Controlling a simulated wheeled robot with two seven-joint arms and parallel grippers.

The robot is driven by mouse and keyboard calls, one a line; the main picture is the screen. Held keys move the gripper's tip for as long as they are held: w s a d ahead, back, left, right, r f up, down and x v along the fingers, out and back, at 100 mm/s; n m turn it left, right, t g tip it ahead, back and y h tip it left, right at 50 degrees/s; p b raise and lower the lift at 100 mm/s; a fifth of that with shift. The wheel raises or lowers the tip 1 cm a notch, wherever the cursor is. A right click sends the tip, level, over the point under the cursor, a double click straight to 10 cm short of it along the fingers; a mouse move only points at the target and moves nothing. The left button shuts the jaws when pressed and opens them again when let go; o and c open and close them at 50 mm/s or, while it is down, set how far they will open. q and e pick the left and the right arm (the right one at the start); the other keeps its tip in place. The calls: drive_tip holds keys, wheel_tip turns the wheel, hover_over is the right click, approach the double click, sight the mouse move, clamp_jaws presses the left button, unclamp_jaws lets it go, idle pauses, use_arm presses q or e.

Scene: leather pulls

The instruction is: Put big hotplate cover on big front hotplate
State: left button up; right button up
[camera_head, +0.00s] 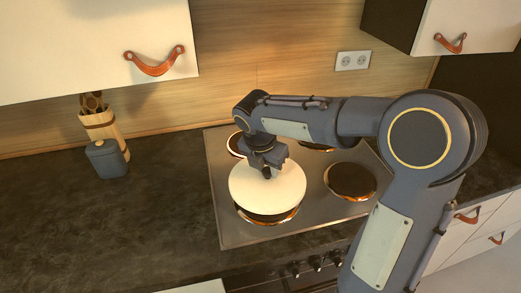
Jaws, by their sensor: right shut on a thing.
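The big hotplate cover is a white round disc (262,194) over the front left of the steel hob (228,236). My right gripper (267,174) is above the middle of the cover and is shut on it, probably by a knob that the fingers hide. Below the cover, the dark front left hotplate (268,217) shows as a crescent with an orange glint at its rim. I cannot tell whether the cover touches the hotplate. My left gripper is not in view.
A smaller front right hotplate (350,181) is bare. Another hotplate (317,148) and a partly hidden white-topped one (236,144) lie at the back. A dark canister (107,159) and a utensil holder (101,127) stand left. The left counter (110,220) is clear.

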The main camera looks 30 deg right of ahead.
sight(266, 179)
drive_tip(key=shift+w, duration=0.15)
drive_tip(key=shift+f, duration=0.2)
drive_tip(key=shift+f+b, duration=0.5)
drive_tip(key=shift+b, duration=0.3)
wheel_tip(266, 179, down, 2)
drive_tip(key=shift+f+b, duration=0.1)
drive_tip(key=shift+b, duration=1.05)
drive_tip(key=shift+f, duration=0.65)
drive_tip(key=shift+f+b, duration=0.2)
drive_tip(key=shift+b, duration=0.1)
drive_tip(key=shift+f, duration=0.25)
